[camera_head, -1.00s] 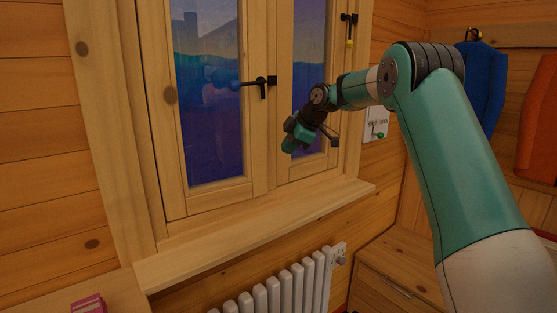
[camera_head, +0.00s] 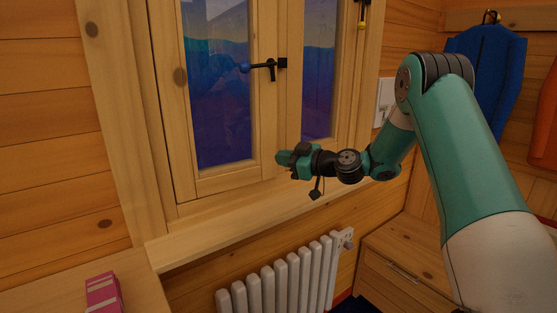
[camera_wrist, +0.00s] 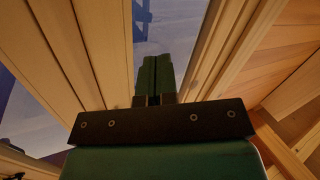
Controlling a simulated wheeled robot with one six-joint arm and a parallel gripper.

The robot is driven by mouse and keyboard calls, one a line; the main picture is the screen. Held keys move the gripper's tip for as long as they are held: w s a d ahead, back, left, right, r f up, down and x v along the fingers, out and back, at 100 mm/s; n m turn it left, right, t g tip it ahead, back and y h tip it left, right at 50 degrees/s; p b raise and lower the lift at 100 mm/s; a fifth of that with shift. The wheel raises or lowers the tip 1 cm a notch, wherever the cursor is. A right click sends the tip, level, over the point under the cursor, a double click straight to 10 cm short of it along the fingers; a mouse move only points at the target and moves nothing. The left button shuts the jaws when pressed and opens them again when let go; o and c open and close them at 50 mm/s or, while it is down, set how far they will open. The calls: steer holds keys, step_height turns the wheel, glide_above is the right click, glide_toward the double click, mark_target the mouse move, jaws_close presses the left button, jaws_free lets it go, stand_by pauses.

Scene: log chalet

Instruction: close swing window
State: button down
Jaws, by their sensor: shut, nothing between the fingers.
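The wooden window has a left sash (camera_head: 185,130) and a right sash (camera_head: 290,80), both with dark blue glass. A black handle with a blue knob (camera_head: 262,66) sits on the left sash's inner edge. Both sashes look in or close to the frame; I cannot tell whether either stands slightly ajar. My gripper (camera_head: 284,159) is shut and empty, pointing left in front of the lower window, below the handle. Whether it touches the wood is unclear. The wrist view shows the closed green fingers (camera_wrist: 153,75) against glass, with wooden frame pieces on both sides.
A wooden sill (camera_head: 210,235) runs under the window, with a white radiator (camera_head: 280,275) below. A pink object (camera_head: 103,293) lies on a wooden surface at lower left. A wooden cabinet (camera_head: 400,265) stands right, and a blue garment (camera_head: 486,75) hangs behind my arm.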

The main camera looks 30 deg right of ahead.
steer(key=s+d+f+m+t+h, duration=0.3)
steer(key=s+d+f+m+h, duration=0.15)
steer(key=m+h, duration=0.4)
steer(key=w+a+p, duration=0.1)
steer(key=w+p, duration=1.1)
steer(key=w, duration=0.2)
steer(key=shift+m+y, duration=0.35)
steer(key=shift+a, duration=0.1)
